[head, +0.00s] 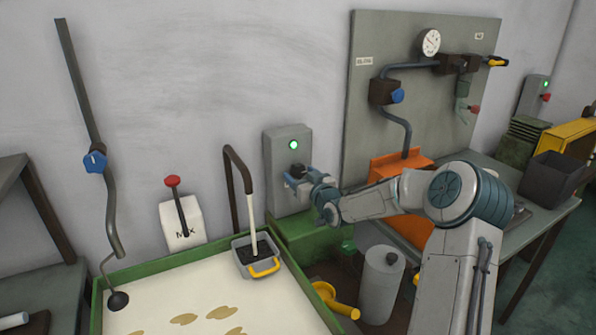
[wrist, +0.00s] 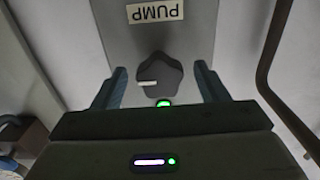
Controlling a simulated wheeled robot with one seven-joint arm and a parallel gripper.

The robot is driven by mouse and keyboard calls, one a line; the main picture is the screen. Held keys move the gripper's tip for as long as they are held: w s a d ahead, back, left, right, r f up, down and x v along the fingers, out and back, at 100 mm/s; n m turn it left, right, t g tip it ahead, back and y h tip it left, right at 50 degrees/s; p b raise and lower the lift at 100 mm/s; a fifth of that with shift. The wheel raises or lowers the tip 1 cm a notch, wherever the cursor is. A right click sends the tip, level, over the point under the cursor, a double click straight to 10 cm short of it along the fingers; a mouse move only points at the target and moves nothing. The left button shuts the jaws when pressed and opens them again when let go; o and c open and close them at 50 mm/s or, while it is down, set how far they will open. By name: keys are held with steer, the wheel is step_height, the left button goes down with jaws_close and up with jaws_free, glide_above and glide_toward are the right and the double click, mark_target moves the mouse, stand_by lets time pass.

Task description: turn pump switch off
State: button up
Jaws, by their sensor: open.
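The pump switch is a dark lobed knob (wrist: 160,75) with a white pointer mark lying roughly sideways in the wrist view. It is on a grey wall box (head: 283,150) with a lit green lamp (head: 293,145). A PUMP label (wrist: 155,11) appears upside down on the box in the wrist view. My gripper (wrist: 161,84) is open, with one blue-grey finger on each side of the knob. I cannot tell whether the fingers touch it. In the head view my gripper (head: 292,180) is at the box front and partly covers the knob.
A green-rimmed tank (head: 190,259) of pale liquid is at lower left. A bent brown pipe (head: 232,165) rises left of the box, beside a MIX lever box (head: 183,222). A grey canister (head: 381,285) and yellow funnel (head: 335,301) are below my arm. A pipe panel (head: 365,105) stands to the right.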

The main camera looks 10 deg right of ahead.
steer(key=shift+x, duration=0.95)
steer(key=c, duration=1)
